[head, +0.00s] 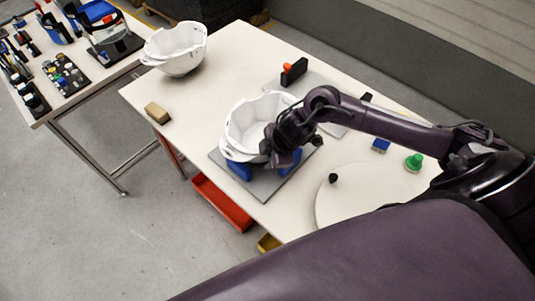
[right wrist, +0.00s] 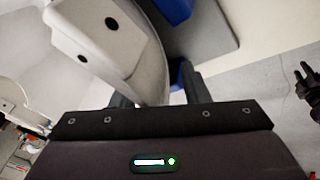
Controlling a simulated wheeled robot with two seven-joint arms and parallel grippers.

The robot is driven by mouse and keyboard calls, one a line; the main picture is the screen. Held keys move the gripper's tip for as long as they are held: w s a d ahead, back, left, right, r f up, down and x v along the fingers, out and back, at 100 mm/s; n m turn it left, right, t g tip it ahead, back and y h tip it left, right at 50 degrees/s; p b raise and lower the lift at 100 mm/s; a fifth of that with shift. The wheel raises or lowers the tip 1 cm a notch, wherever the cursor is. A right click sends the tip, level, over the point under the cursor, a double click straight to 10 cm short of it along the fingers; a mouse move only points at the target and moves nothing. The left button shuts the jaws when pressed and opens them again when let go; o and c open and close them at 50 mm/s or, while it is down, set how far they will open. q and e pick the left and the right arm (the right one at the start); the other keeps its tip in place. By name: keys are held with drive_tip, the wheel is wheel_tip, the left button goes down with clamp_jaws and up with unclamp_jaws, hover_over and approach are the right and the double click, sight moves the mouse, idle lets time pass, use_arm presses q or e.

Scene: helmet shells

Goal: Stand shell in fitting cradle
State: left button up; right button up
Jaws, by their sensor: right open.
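A white helmet shell (head: 243,126) stands on blue cradle supports (head: 240,170) fixed to a grey base plate (head: 268,188). My right gripper (head: 272,157) is at the shell's near right side, partly hiding the cradle. In the right wrist view the open fingers (right wrist: 160,92) have the shell's rim (right wrist: 120,40) reaching between them. Whether they touch it is unclear. A blue support (right wrist: 180,78) shows behind. A second white shell (head: 178,50) stands at the table's far left corner. My left gripper is not in view.
A tan block (head: 157,112) lies near the left table edge. A black item with an orange top (head: 292,71) is behind the cradle. A round white disc (head: 345,195), a blue brush-like item (head: 381,146) and a green knob (head: 414,162) lie right. A tool table (head: 75,85) stands left.

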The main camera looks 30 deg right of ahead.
drive_tip(key=v, duration=0.8)
drive_tip(key=shift+w, duration=0.1)
idle(0.5)
